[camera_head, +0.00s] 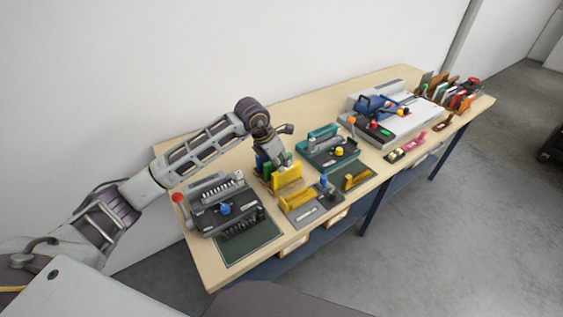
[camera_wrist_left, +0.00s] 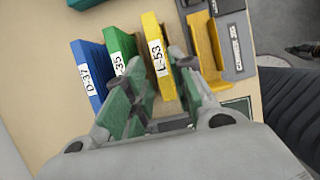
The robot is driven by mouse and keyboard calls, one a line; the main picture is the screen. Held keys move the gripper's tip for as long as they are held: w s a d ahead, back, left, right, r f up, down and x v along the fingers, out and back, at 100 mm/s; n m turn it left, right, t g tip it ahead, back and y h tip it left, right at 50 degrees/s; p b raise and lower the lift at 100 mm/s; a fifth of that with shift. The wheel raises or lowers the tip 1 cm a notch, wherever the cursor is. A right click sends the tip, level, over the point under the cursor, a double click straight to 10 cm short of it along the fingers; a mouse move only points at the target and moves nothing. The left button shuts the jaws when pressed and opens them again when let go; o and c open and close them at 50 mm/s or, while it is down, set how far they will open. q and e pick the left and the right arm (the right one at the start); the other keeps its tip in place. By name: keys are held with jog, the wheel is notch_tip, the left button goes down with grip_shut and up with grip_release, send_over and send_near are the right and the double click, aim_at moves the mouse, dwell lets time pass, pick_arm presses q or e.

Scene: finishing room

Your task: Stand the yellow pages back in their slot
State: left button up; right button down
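The yellow pages (camera_head: 287,178), marked L-53, stand upright at the near side of a green booklet and a blue booklet on the bench. They also show in the left wrist view (camera_wrist_left: 158,55), beside the green booklet (camera_wrist_left: 120,45) and the blue booklet (camera_wrist_left: 90,70) marked D-37. My left gripper (camera_head: 279,160) reaches down onto the yellow pages. My right gripper is in neither view.
A grey punch machine (camera_head: 225,208) with a red-knobbed lever stands left. A grey device with a yellow part (camera_head: 297,201) is in front of the pages. A teal machine (camera_head: 328,150) stands right, with a large white machine (camera_head: 400,120) beyond. Bare bench top (camera_head: 215,272) shows along the front edge.

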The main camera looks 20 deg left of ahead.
pick_arm(q)
jog(key=shift+s+a+r, duration=0.1)
jog(key=shift+r, duration=0.35)
jog(key=shift+s+a+r+p, duration=0.1)
jog(key=shift+s+r+p, duration=0.05)
jog(key=shift+r+p, duration=0.25)
jog(key=shift+r, duration=0.15)
jog(key=shift+s+a+r, duration=0.15)
jog(key=shift+s+r, duration=0.05)
jog(key=shift+r, duration=0.2)
jog(key=shift+s+a+r+p, duration=0.1)
jog(key=shift+r+p, duration=0.2)
jog(key=shift+p, duration=0.1)
jog(key=shift+r, duration=0.1)
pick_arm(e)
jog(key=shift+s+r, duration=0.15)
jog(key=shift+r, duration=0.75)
